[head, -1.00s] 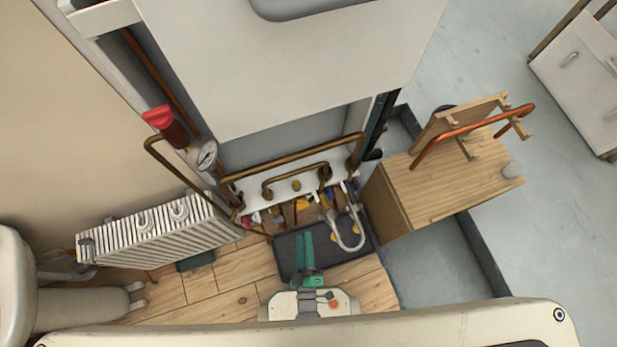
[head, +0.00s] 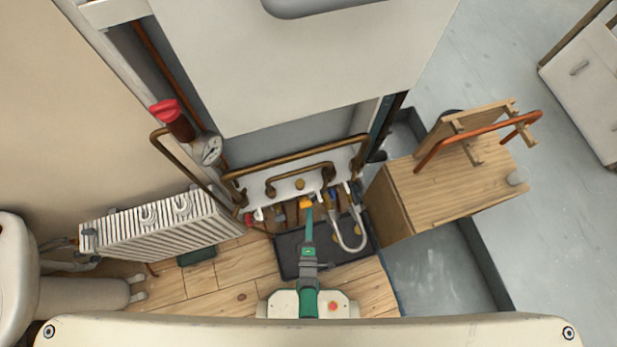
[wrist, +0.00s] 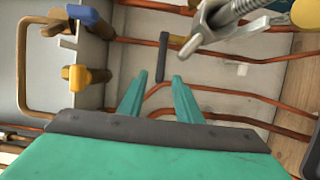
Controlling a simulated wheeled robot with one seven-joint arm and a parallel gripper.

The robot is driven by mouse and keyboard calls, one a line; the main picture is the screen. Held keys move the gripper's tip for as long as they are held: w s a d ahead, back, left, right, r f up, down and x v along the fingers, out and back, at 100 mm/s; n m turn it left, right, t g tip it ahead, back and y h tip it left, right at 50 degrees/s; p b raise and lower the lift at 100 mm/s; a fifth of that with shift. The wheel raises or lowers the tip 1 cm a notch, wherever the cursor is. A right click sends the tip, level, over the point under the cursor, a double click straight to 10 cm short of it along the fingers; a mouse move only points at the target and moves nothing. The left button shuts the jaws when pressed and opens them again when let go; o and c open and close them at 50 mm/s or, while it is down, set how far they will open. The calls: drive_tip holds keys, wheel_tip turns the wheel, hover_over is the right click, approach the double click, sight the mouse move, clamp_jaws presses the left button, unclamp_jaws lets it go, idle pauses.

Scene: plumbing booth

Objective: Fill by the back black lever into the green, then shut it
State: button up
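In the wrist view a black lever (wrist: 166,58) stands on copper pipework, just ahead of the gap between my fingertips. My gripper (wrist: 158,94) is open, with two green fingers apart and nothing between them. The fingers look short of the lever. In the head view my gripper (head: 309,212) reaches under the boiler among the valves; the black lever cannot be made out there. The pressure gauge (head: 211,150) is a round white dial left of the boiler, under a red cap (head: 164,112). Its needle and green zone are too small to read.
A yellow lever (wrist: 90,75) and a blue lever (wrist: 88,15) sit at left; a braided hose (wrist: 235,15) is close at right. Brass pipes (head: 295,165) cross above the valves. A radiator (head: 160,230) stands left, a wooden box (head: 440,185) right.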

sight(316, 197)
drive_tip(key=shift+w+d, duration=0.1)
drive_tip(key=shift+w, duration=3.05)
drive_tip(key=shift+s, duration=0.15)
clamp_jaws()
drive_tip(key=shift+d, duration=0.15)
